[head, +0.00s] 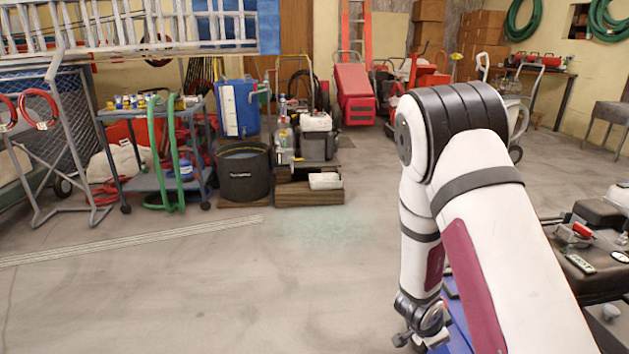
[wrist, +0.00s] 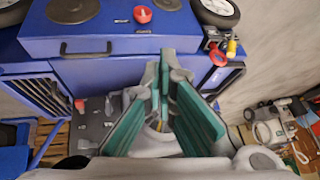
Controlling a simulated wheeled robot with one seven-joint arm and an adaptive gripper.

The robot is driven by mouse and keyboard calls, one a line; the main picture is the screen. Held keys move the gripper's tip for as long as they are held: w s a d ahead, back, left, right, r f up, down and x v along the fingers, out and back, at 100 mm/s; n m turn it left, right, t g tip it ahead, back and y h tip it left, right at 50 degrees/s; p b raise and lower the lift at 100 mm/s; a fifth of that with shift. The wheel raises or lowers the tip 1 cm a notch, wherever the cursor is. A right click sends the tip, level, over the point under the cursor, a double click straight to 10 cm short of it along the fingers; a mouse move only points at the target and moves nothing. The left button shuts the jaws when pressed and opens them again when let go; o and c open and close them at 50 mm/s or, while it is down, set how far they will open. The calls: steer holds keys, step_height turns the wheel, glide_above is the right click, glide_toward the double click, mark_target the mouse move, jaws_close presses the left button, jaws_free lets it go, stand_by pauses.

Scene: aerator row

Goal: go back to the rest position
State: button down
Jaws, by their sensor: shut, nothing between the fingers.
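My gripper (wrist: 157,72) shows in the wrist view with its green-padded fingers drawn together at the tips, and nothing is held between them. It is over or in front of a blue cabinet (wrist: 120,45) with a dark handle. In the head view my arm stands bent at the right, with its lower link hanging down to the bottom edge. The fingers cannot be made out there.
A red cap (wrist: 142,14) and wheels (wrist: 215,12) are at the cabinet's top. In the head view, a cluttered cart (head: 160,185), black tub (head: 243,172) and red machine (head: 353,95) stand farther back. Dark equipment (head: 590,265) is right of my arm. Open floor lies left.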

steer(key=s+a+r+n+y, duration=0.35)
steer(key=a+r, duration=0.45)
steer(key=r, duration=0.4)
steer(key=s+a+r+n+y, duration=0.35)
steer(key=a+r, duration=0.45)
steer(key=r, duration=0.3)
steer(key=s+d+r+n+g+h, duration=0.1)
steer(key=s+d+r+n, duration=0.2)
steer(key=s, duration=0.6)
steer(key=s+r+n+g, duration=0.1)
steer(key=s+r+n, duration=0.25)
steer(key=s, duration=0.55)
steer(key=s+d+r+n+g+h, duration=0.15)
steer(key=s+r, duration=0.25)
steer(key=s, duration=0.5)
step_height(320, 180, up, 32)
steer(key=t+p, duration=0.4)
steer(key=p, duration=2.5)
steer(key=shift+s+d+f+n+y+p, duration=0.15)
steer(key=shift+d+f+n+y+p, duration=0.1)
steer(key=shift+n+y+p, duration=0.1)
